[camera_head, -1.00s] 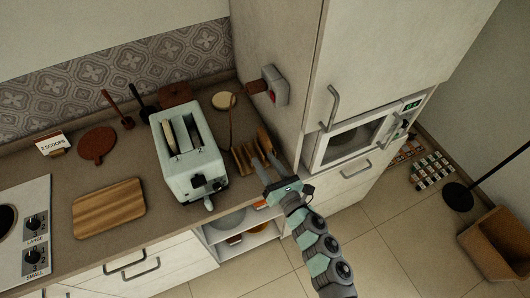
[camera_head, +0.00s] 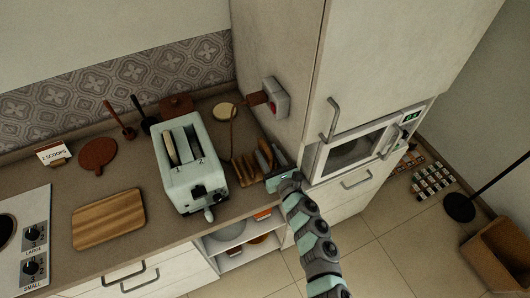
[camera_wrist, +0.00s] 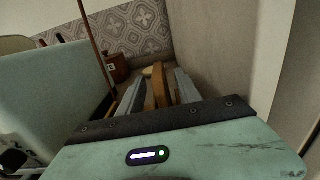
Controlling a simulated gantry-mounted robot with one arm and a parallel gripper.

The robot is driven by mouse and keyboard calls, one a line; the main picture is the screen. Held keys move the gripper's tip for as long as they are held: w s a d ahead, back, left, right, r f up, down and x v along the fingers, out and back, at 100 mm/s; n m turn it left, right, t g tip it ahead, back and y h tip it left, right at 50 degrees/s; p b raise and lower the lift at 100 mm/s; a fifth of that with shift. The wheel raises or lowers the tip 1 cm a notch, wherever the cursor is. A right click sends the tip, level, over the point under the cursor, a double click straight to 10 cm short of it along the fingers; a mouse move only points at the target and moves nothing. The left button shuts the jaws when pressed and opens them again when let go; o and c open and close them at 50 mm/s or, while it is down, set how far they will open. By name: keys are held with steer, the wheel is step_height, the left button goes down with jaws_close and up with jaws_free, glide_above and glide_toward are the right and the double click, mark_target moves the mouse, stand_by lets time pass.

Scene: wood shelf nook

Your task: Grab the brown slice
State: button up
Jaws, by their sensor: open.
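Brown bread slices stand upright in a row (camera_head: 243,170) on the counter, right of the toaster, in the head view. My gripper (camera_head: 265,157) is over the right end of this row, its fingers reaching down among the slices. In the wrist view, a brown slice (camera_wrist: 159,86) stands edge-on between the two grey fingers of my gripper (camera_wrist: 157,96). The fingers are apart, one on either side of it. I cannot tell whether either finger touches it. The lower parts of the slices are hidden by my gripper.
The pale green toaster (camera_head: 190,165) stands close on the left; it also fills the left of the wrist view (camera_wrist: 60,90). The tall cabinet (camera_head: 275,60) walls off the right side. A red-and-grey wall device (camera_head: 275,98) juts out above. A wooden board (camera_head: 108,215) lies far left.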

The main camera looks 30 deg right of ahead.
steer(key=shift+w+d, duration=0.1)
steer(key=shift+w, duration=1.25)
jaws_close()
